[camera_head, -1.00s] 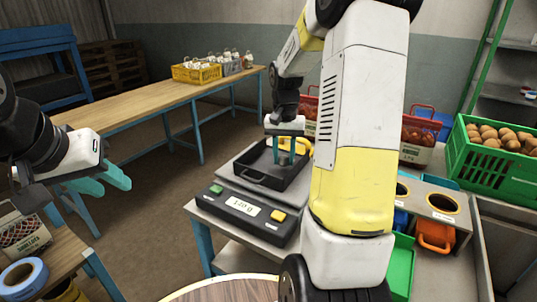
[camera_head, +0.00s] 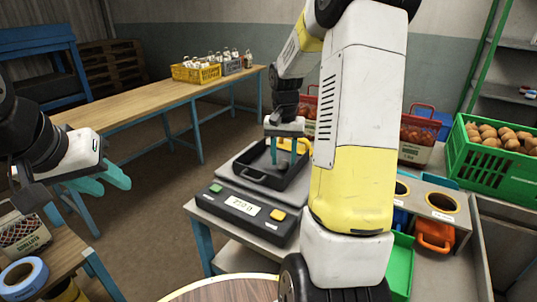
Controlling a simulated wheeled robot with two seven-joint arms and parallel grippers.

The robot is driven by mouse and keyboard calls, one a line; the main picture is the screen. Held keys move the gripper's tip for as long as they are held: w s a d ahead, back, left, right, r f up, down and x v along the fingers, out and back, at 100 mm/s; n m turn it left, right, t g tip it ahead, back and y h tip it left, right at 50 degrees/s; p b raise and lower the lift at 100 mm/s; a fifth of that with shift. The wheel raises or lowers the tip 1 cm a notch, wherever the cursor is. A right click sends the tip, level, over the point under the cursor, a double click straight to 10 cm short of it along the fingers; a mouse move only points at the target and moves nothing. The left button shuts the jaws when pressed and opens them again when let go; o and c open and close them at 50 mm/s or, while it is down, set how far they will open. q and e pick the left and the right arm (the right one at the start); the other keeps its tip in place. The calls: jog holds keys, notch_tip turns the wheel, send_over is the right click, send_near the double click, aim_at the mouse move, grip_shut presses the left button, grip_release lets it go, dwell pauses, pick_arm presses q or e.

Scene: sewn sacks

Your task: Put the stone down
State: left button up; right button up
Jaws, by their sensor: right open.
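My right gripper (camera_head: 283,153) is open, its teal fingers pointing down into the black tray (camera_head: 252,178) on the scale (camera_head: 240,210). A small dark shape between and below the fingertips seems to be the stone (camera_head: 283,164); it is hard to make out against the tray. The scale has a lit display, too small to read surely, with a green and a yellow button. My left gripper (camera_head: 104,181) is open and empty at the left, away from the scale.
A yellow handle-like thing (camera_head: 294,143) lies behind the tray. A green crate of potatoes (camera_head: 492,157) stands at the right, near an orange bin (camera_head: 435,237). A long wooden table (camera_head: 150,98) with a yellow crate (camera_head: 196,73) is at the back. A blue tape roll (camera_head: 23,278) lies front left.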

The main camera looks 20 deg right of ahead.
aim_at(283, 162)
notch_tip(283, 162, up, 10)
jog(key=s+a+r+n+t, duration=0.1)
jog(key=s+a+n+t, duration=0.1)
jog(key=s+a, duration=0.2)
jog(key=s+a+r+n+t+y, duration=0.1)
jog(key=s+a, duration=0.3)
jog(key=s, duration=0.5)
jog(key=s+a+r+n+t+y, duration=0.1)
jog(key=s+a+r+n+t, duration=0.1)
jog(key=s, duration=0.5)
jog(key=shift+s+a+r+n+t, duration=0.4)
jog(key=shift+a+t, duration=0.3)
jog(key=shift+a, duration=0.35)
jog(key=shift+c, duration=0.5)
jog(key=shift+d, duration=0.15)
